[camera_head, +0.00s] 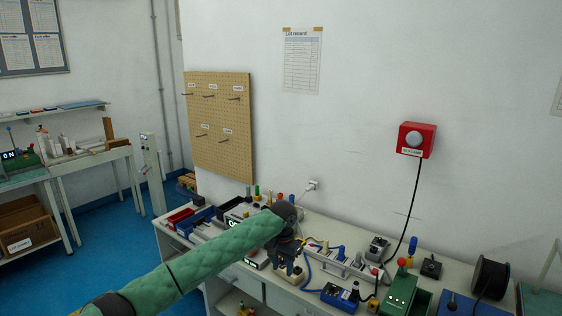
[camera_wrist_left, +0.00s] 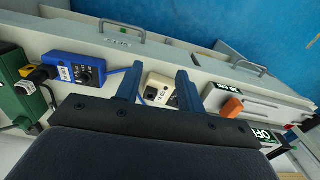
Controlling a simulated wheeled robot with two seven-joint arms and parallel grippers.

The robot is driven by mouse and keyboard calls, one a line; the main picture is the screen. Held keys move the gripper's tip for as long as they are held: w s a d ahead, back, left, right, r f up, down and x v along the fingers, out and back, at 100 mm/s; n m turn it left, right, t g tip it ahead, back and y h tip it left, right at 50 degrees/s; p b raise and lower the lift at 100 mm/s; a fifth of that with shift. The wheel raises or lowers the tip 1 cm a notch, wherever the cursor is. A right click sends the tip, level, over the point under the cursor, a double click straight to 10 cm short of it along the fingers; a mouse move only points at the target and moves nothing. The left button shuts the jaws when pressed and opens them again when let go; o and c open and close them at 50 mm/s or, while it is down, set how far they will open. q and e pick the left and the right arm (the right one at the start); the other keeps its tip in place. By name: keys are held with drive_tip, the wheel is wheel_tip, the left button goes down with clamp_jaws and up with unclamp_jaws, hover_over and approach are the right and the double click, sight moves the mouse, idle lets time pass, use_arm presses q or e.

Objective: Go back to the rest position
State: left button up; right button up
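My left gripper (camera_head: 291,262) reaches in from the left on a green-sleeved arm and hangs over the workbench (camera_head: 240,283). In the left wrist view its two dark blue fingers (camera_wrist_left: 158,88) stand apart with nothing held between them. A cream adapter box (camera_wrist_left: 158,92) with a dark round dial lies beyond and between the fingertips; I cannot tell whether they touch it. The same cream box shows just below the gripper in the head view (camera_head: 290,277). My right gripper is not in view.
The bench holds a blue box (camera_head: 340,297), a green box with a red knob (camera_head: 402,290), a power strip (camera_head: 340,262), a black spool (camera_head: 490,277) and loose cables. Blue floor (camera_head: 110,250) is open at left.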

use_arm(q)
drive_tip(key=w+d+r+m+t+h, duration=0.1)
drive_tip(key=w+r+m+t+h, duration=0.15)
drive_tip(key=w+r+t, duration=0.85)
drive_tip(key=s+a+f+n+g+y, duration=0.15)
drive_tip(key=s+a+f, duration=0.45)
drive_tip(key=f, duration=0.7)
drive_tip(key=s+a+f+n+h, duration=0.15)
drive_tip(key=s+a+f, duration=0.4)
drive_tip(key=f, duration=0.75)
drive_tip(key=s+a+f+n+g+y, duration=0.15)
drive_tip(key=s+a+f, duration=0.25)
drive_tip(key=s+f, duration=0.65)
drive_tip(key=s+a+f+n+g, duration=0.2)
drive_tip(key=s+a+f+g, duration=0.15)
drive_tip(key=s+f, duration=1.75)
drive_tip(key=s+f+g, duration=0.1)
drive_tip(key=s+f, duration=0.3)
drive_tip(key=s, duration=0.8)
drive_tip(key=s+f+g, duration=0.2)
drive_tip(key=s+f, duration=0.3)
drive_tip(key=s, duration=0.8)
drive_tip(key=shift+a+f+n, duration=0.2)
drive_tip(key=shift+a+n, duration=0.1)
drive_tip(key=shift+n, duration=0.1)
